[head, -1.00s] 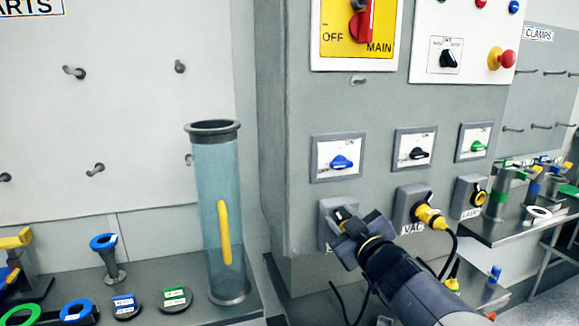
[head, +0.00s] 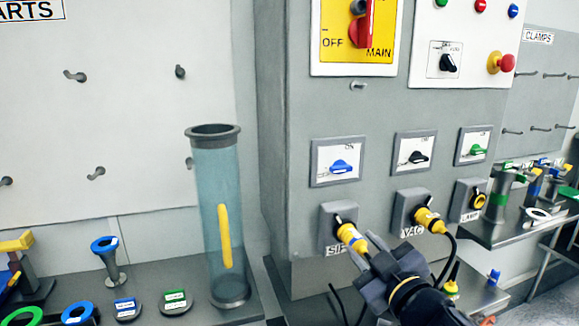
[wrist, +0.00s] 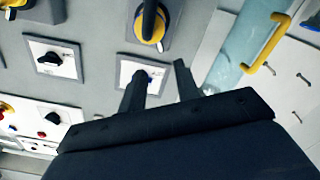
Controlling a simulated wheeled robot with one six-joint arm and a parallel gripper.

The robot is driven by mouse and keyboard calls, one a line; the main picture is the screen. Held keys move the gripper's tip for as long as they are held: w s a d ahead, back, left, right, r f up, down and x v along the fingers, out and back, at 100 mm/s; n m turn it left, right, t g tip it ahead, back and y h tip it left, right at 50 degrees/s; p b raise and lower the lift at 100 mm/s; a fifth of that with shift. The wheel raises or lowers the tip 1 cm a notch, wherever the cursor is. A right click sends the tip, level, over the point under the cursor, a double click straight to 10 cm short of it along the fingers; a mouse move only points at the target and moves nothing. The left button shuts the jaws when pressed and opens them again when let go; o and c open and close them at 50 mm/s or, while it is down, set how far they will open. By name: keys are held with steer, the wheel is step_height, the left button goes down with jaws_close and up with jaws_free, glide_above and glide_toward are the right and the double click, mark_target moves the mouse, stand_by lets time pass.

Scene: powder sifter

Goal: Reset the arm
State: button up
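My gripper (head: 366,250) is just in front of and to the lower right of a yellow plug (head: 349,234). The plug sits in the socket labelled "SIF" (head: 333,220) on the grey cabinet, apart from the fingers as far as I can tell. In the wrist view my gripper (wrist: 158,80) shows two dark fingers spread apart with nothing between them. The yellow plug (wrist: 151,24) shows at the top there, beyond the fingertips. A switch with a blue knob (head: 341,166) is above the socket.
A second yellow plug (head: 428,218) with a black cable is in the "VAC" socket to the right. A tall clear tube (head: 213,185) with a yellow handle stands at left on a bench. A side shelf (head: 478,230) holds clamps at right. An emergency button (head: 502,63) is above.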

mark_target(339, 217)
steer(key=b+x, duration=0.1)
steer(key=x, duration=0.8)
steer(key=shift+f, duration=0.15)
steer(key=shift+w+d+r+m+p, duration=0.1)
steer(key=shift+w+r+m+p, duration=0.1)
steer(key=shift+r+m+p, duration=0.15)
steer(key=shift+d+r+m+p, duration=0.1)
steer(key=shift+d+m+p, duration=0.15)
steer(key=shift+m+p, duration=0.4)
steer(key=shift+d+m, duration=0.1)
steer(key=shift+m, duration=0.3)
steer(key=shift+p, duration=0.3)
